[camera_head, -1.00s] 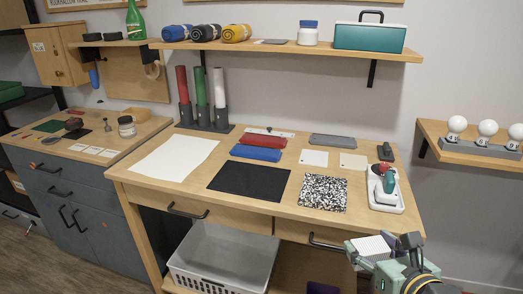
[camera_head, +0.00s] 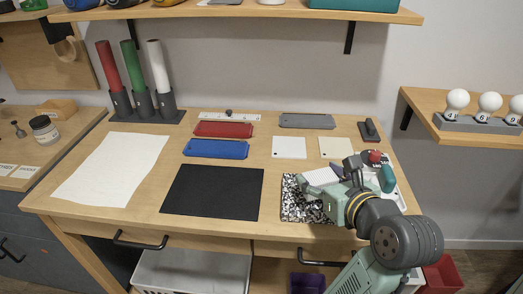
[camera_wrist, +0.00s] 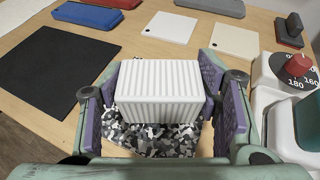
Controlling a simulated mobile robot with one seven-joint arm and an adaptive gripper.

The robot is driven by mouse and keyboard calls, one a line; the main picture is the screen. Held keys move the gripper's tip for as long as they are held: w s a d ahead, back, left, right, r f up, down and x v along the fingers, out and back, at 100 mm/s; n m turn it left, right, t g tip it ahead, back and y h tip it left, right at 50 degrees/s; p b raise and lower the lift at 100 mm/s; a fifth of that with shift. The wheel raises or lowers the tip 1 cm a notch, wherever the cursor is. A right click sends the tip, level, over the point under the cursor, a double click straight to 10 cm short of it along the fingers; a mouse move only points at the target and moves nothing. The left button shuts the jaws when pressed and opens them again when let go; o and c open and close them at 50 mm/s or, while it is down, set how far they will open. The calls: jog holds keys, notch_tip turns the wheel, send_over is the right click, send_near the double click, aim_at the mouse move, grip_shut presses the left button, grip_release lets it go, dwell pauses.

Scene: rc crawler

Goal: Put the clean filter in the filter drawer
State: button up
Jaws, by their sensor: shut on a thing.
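My gripper (camera_head: 333,192) is shut on a white ribbed block, the clean filter by its look (camera_head: 318,176), above the table's right half. In the wrist view the filter (camera_wrist: 160,92) sits between the purple pads of my gripper (camera_wrist: 162,100), ribbed face up, over a black-and-white speckled mat (camera_wrist: 150,142). The table has two front drawers, a left one with a black handle (camera_head: 140,241) and a right one with its handle (camera_head: 320,263). Both look closed. No drawer is marked as the filter drawer.
A white stand with a red knob (camera_head: 375,157) and a teal-handled tool (camera_head: 387,178) stands close right of my gripper. A black mat (camera_head: 212,192), a white tile (camera_head: 289,147) and a cream tile (camera_head: 335,147) lie nearby. A shelf (camera_head: 250,14) hangs above the back.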

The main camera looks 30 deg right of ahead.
jog(key=p, duration=0.2)
send_over(288, 171)
jog(key=shift+s+f, duration=0.2)
jog(key=shift+f, duration=0.35)
jog(key=shift+w+f, duration=0.1)
jog(key=shift+f, duration=1.7)
jog(key=shift+f, duration=0.1)
jog(key=o, duration=1.2)
jog(key=shift+c, duration=0.2)
jog(key=b+v, duration=0.1)
jog(key=v, duration=1.1)
